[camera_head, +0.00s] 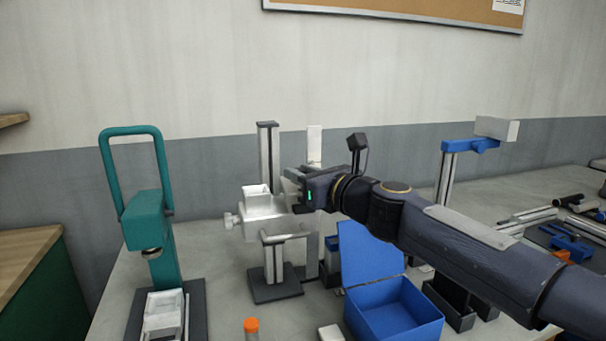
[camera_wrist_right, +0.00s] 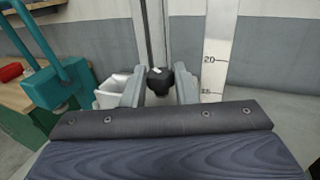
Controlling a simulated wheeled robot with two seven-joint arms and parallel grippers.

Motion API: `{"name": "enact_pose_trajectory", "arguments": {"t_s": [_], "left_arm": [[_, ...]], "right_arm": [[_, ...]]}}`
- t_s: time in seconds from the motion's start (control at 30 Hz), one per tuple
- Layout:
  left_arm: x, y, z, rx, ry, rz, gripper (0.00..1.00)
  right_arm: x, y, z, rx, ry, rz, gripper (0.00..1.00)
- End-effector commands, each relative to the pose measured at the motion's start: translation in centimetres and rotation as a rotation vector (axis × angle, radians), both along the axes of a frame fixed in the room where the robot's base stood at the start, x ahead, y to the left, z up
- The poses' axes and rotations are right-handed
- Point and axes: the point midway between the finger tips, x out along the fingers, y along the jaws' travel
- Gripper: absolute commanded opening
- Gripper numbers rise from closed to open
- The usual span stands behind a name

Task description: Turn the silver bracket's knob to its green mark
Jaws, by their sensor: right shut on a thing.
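The silver bracket (camera_head: 262,221) is on an upright metal post with a dark base, left of centre in the head view. My right gripper (camera_head: 288,190) reaches in from the right at the bracket. In the right wrist view its two fingers (camera_wrist_right: 160,88) are on either side of a black knob (camera_wrist_right: 160,79), shut on it. The wrist and fingers hide the knob in the head view. I cannot make out the green mark or where the knob points. My left gripper is not in view.
A teal press (camera_head: 150,225) stands at the left. A blue open box (camera_head: 395,312) lies below my right arm. An orange-capped bottle (camera_head: 251,327) is near the front. A blue-topped stand (camera_head: 447,165) is behind my arm. A numbered scale strip (camera_wrist_right: 217,55) rises beside the knob.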

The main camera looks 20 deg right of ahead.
Motion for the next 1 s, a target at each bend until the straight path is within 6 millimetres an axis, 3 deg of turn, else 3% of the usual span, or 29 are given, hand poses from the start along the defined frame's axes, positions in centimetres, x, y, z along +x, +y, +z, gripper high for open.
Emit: {"name": "enact_pose_trajectory", "arguments": {"t_s": [0.47,1.0], "left_arm": [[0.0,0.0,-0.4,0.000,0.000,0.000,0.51],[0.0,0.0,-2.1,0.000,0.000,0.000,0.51]], "right_arm": [[-0.2,0.4,-0.1,-0.001,-0.001,-0.096,0.03],[-0.1,1.4,-0.2,0.000,0.001,-0.564,0.03]]}}
